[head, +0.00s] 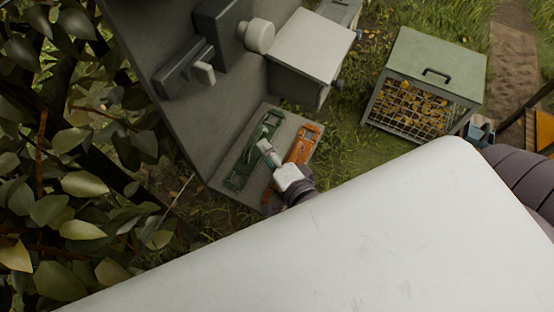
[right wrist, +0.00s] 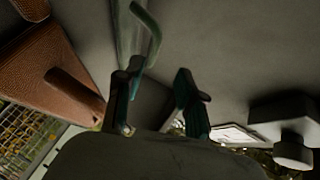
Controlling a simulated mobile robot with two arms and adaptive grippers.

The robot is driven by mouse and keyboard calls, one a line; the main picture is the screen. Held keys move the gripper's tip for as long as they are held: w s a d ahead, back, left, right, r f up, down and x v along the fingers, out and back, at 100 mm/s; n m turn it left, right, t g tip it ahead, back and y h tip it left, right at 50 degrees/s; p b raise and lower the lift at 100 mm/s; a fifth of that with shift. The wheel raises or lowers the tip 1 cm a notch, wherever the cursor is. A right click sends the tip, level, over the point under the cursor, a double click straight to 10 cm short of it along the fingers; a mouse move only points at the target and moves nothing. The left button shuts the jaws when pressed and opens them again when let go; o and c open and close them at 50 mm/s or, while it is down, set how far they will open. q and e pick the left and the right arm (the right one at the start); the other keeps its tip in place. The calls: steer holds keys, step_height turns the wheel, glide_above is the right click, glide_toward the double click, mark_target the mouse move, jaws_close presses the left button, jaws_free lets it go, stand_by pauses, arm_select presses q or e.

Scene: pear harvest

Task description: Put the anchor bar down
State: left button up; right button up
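A green bar-like piece (head: 240,168) lies on a grey shelf (head: 222,178) in the head view. I take it for the anchor bar, though its name cannot be confirmed. My right gripper (head: 266,148) is over its right side, beside an orange piece (head: 304,144). In the right wrist view, the fingers of my right gripper (right wrist: 156,100) stand apart with a clear gap. A green bar with a bent handle (right wrist: 150,38) is just beyond the left finger; whether they touch is unclear. My left gripper is not in view.
A grey panel with dark fittings (head: 222,35) rises behind the shelf. A box with a pale top (head: 311,45) is beside it. A green-lidded mesh crate (head: 437,62) stands on grass at right. Leafy branches (head: 60,150) fill the left.

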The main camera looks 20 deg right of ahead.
steer(key=v, duration=0.3)
steer(key=shift+s+r, duration=0.1)
steer(key=shift+s, duration=0.2)
steer(key=shift+s+d+r, duration=0.1)
steer(key=shift+s+r, duration=0.1)
